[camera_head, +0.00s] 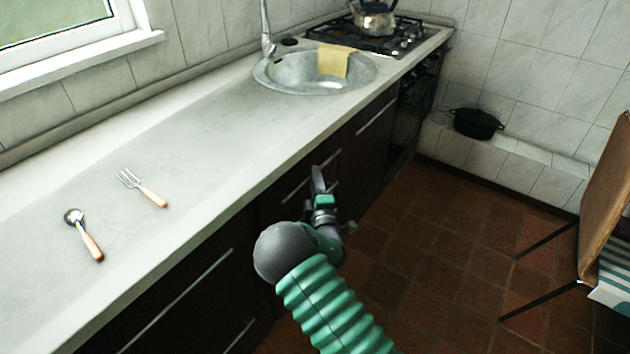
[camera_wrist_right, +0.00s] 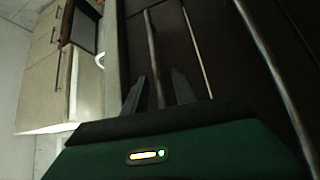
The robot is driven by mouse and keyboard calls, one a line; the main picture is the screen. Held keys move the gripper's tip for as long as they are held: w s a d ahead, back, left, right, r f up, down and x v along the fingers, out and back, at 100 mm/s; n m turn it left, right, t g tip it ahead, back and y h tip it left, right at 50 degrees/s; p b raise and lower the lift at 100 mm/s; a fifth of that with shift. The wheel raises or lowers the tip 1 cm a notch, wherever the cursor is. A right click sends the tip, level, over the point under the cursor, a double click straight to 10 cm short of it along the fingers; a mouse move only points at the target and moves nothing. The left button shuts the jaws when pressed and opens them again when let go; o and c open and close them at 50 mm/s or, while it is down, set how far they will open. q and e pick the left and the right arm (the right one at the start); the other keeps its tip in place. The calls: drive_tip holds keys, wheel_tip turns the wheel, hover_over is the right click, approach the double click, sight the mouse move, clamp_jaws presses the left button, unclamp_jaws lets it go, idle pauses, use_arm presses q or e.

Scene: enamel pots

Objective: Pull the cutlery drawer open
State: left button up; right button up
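My right gripper (camera_head: 318,177) is in front of the dark cabinet fronts below the counter. A thin metal handle (camera_head: 296,191) lies just left of it on a dark drawer front, which looks closed. I cannot tell for sure that this is the cutlery drawer. In the right wrist view my two fingers (camera_wrist_right: 159,76) stand apart, and a handle bar (camera_wrist_right: 152,40) runs between them in the picture. I cannot tell whether they touch it. My left gripper is out of view.
A fork (camera_head: 143,188) and a spoon (camera_head: 84,234) lie on the counter (camera_head: 200,130). A sink (camera_head: 290,80) with a yellow cloth (camera_head: 333,61) and a stove with a kettle (camera_head: 373,20) are farther back. A black pot (camera_head: 475,123) sits on a ledge.

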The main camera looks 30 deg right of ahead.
drive_tip(key=shift+w+r, duration=0.15)
drive_tip(key=shift+w, duration=0.15)
drive_tip(key=shift+d, duration=0.1)
drive_tip(key=shift+c, duration=0.2)
drive_tip(key=shift+d, duration=0.1)
drive_tip(key=shift+c, duration=1.1)
clamp_jaws()
